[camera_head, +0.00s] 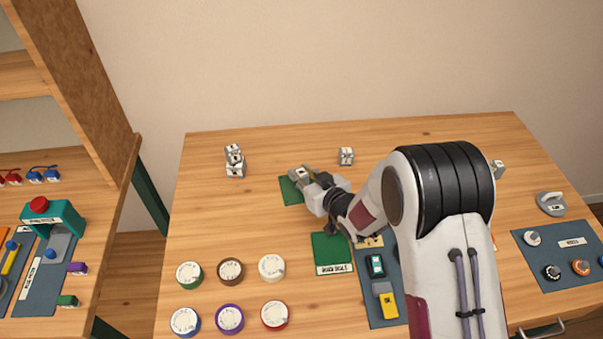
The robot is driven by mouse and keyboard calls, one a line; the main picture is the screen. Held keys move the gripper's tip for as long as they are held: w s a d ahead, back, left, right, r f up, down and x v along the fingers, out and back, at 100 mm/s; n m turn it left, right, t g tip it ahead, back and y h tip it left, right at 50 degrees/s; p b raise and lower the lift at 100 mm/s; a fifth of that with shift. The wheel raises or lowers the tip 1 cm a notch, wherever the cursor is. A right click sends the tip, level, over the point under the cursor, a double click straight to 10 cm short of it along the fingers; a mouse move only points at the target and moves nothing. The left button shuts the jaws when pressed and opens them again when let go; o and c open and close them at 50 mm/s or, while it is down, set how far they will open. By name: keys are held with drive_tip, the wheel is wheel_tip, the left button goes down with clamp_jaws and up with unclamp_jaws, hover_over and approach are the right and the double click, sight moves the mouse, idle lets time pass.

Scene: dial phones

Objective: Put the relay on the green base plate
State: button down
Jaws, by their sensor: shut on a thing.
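My gripper (304,178) reaches toward the back left from the arm and is shut on a small light-coloured block, seemingly the relay (299,172). The fingers hide much of it. A green plate (289,192) lies directly beneath the gripper, partly covered by it. I cannot tell whether the relay touches this plate or hangs above it. A second green plate (330,246) with a white label along its front edge lies nearer, in front of the gripper. The label is too small to read surely.
White-grey blocks (235,160) are stacked at the back left, and another block (346,156) stands behind the gripper. Several round coloured-rim dials (230,271) lie at the front left. A blue-grey mat (382,312) holds small devices. A shelf (75,90) stands at the left.

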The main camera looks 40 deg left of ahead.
drive_tip(key=shift+f, duration=0.1)
drive_tip(key=c, duration=1.8)
unclamp_jaws()
drive_tip(key=shift+v, duration=6.1)
